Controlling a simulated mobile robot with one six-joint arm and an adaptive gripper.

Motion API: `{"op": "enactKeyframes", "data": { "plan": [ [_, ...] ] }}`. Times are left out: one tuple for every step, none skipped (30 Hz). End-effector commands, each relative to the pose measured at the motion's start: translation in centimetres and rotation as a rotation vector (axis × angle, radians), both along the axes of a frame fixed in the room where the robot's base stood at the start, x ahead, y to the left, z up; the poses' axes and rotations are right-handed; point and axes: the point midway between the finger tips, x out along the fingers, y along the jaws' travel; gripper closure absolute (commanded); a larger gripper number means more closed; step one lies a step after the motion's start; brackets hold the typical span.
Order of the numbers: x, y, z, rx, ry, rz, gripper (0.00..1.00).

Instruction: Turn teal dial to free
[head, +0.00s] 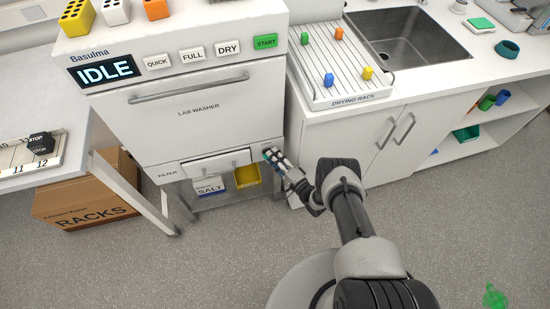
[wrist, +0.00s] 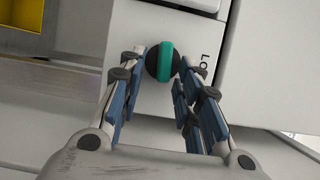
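The teal dial (wrist: 166,61) is a round black knob with a teal bar across it, on the white front of the lab washer (head: 200,110). In the wrist view its bar stands nearly upright in the picture. My gripper (wrist: 163,68) is open, one fingertip on each side of the dial. I cannot tell whether either finger touches it. A label beginning "Lo" is partly visible beside the dial; the rest is cut off. In the head view my gripper (head: 274,160) is at the washer's lower right corner and mostly hides the dial.
The washer display (head: 104,71) reads IDLE. A filter drawer (head: 216,163), a salt box (head: 209,186) and a yellow bin (head: 246,176) are left of my gripper. The drying rack counter and white cabinet (head: 345,140) stand to the right. Open floor lies in front.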

Motion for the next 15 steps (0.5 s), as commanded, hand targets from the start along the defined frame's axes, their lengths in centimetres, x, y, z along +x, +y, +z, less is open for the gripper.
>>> {"op": "enactKeyframes", "data": {
  "plan": [
    [0.1, -0.1, 0.0, 0.0, -0.001, -0.001, 0.68],
    [0.1, -0.1, 0.1, 0.0, -0.001, -0.002, 0.68],
    [0.1, -0.1, 0.1, 0.0, -0.002, -0.002, 0.68],
    [0.1, -0.1, 0.1, 0.0, -0.002, -0.003, 0.68],
    [0.1, -0.1, 0.1, 0.0, -0.003, -0.003, 0.68],
    [0.1, -0.2, 0.1, 0.0, -0.003, -0.003, 0.68],
    [0.1, -0.2, 0.1, 0.0, -0.003, -0.004, 0.68],
    [0.0, -0.3, 0.1, -0.001, -0.002, -0.004, 0.68],
    [-0.2, -0.5, 0.1, 0.0, -0.001, -0.005, 0.68],
    [-0.5, -0.7, 0.1, 0.0, -0.001, -0.005, 0.68],
    [-0.7, -0.9, 0.1, 0.001, -0.001, -0.005, 0.68],
    [-1.2, -1.3, 0.0, 0.001, 0.001, -0.006, 0.68],
    [-1.6, -1.7, 0.0, 0.001, 0.001, -0.008, 0.68],
    [-2.1, -2.1, 0.0, 0.001, 0.001, -0.007, 0.68],
    [-2.8, -2.7, 0.0, 0.001, 0.002, -0.009, 0.68]
  ]
}}
